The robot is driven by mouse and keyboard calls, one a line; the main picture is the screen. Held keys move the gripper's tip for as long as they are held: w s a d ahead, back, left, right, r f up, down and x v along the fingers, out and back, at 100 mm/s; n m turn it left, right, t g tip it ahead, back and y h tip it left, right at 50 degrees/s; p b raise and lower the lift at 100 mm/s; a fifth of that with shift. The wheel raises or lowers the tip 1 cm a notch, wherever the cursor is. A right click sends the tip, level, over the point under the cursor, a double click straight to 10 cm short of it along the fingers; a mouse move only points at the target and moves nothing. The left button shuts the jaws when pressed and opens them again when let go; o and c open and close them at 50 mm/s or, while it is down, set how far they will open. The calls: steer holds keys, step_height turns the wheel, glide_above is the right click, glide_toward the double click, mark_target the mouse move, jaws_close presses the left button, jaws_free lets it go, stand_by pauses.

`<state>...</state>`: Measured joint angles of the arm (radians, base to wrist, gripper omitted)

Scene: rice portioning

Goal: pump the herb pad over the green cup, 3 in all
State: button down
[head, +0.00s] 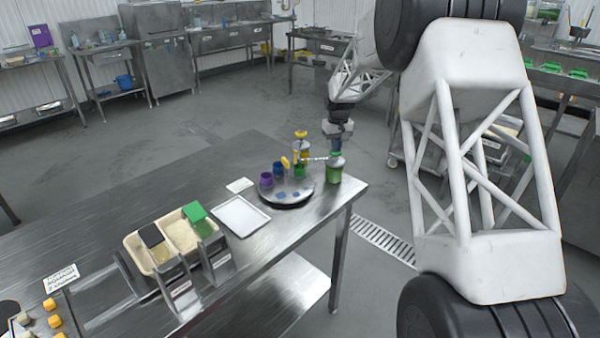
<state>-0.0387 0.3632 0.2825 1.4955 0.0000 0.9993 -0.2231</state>
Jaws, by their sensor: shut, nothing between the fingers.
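The green cup (299,172) stands on a round turntable (285,202) at the table's right end. A clear pump bottle with green contents (334,173), likely the herb pump, stands at the turntable's right edge. Its pale spout points left toward the green cup. My gripper (336,150) is shut and empty, pointing down right above this bottle's top. At this size I cannot tell whether it touches the pump head. Nothing can be seen of what is inside the green cup.
Purple (266,179) and blue (278,168) cups stand on the turntable's left, and a yellow-topped pump bottle (301,147) behind. A white tray (241,215) lies to the left. The table's back left is clear.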

steer(key=shift+r, duration=1.8)
steer(key=shift+f, duration=1.65)
stand_by(0.5)
steer(key=shift+r, duration=1.7)
steer(key=shift+r, duration=0.1)
steer(key=shift+r, duration=2.9)
